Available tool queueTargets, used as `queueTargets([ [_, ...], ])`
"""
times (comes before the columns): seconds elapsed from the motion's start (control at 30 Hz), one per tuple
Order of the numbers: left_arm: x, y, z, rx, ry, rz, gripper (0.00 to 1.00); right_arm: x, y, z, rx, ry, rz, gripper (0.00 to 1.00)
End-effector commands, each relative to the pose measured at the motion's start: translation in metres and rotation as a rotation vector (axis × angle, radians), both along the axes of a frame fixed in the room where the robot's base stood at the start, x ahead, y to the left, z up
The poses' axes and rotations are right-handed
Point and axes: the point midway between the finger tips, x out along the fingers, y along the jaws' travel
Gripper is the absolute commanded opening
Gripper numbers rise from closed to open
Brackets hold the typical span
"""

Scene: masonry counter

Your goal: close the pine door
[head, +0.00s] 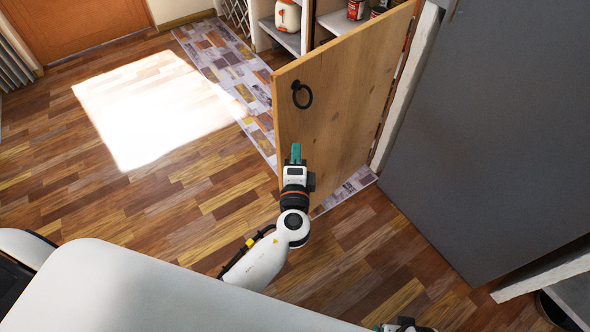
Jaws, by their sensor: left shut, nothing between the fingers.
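The pine door (335,95) stands open, swung out from the cupboard, with its hinge side at the right against a pale post. A black ring handle (302,95) hangs near the upper left of its face. My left gripper (296,153) is shut and empty, with teal fingertips pointing up the picture. It appears in front of the door's lower left part, below the ring handle. I cannot tell whether it touches the door. A small piece of my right gripper (385,327) shows at the bottom edge; its jaws cannot be made out.
Behind the door are open shelves (288,40) with a white jug (288,15) and a red can (355,9). A large grey panel (490,130) stands to the right. A patchwork rug (225,75) lies before the shelves. The wooden floor at left is clear.

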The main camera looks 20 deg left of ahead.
Motion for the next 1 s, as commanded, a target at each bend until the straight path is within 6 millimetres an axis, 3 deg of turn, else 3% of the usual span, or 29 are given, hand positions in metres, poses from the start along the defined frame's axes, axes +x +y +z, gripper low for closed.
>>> queueTargets([
  [0.03, 0.010, 0.003, 0.002, 0.001, -0.002, 0.002, 0.00, -0.001, 0.000, -0.001, 0.000, 0.002, 0.000, 0.87],
  [0.3, 0.025, 0.034, 0.001, 0.001, 0.000, 0.000, 0.00, -0.008, -0.001, -0.017, -0.001, 0.011, 0.002, 0.87],
  [0.93, 0.030, 0.045, -0.001, 0.000, 0.000, -0.012, 0.00, -0.009, -0.001, -0.020, -0.002, 0.016, 0.002, 0.87],
  [1.0, 0.033, 0.053, -0.001, 0.001, -0.001, -0.024, 0.00, -0.004, 0.000, -0.011, 0.001, 0.003, 0.001, 0.87],
])
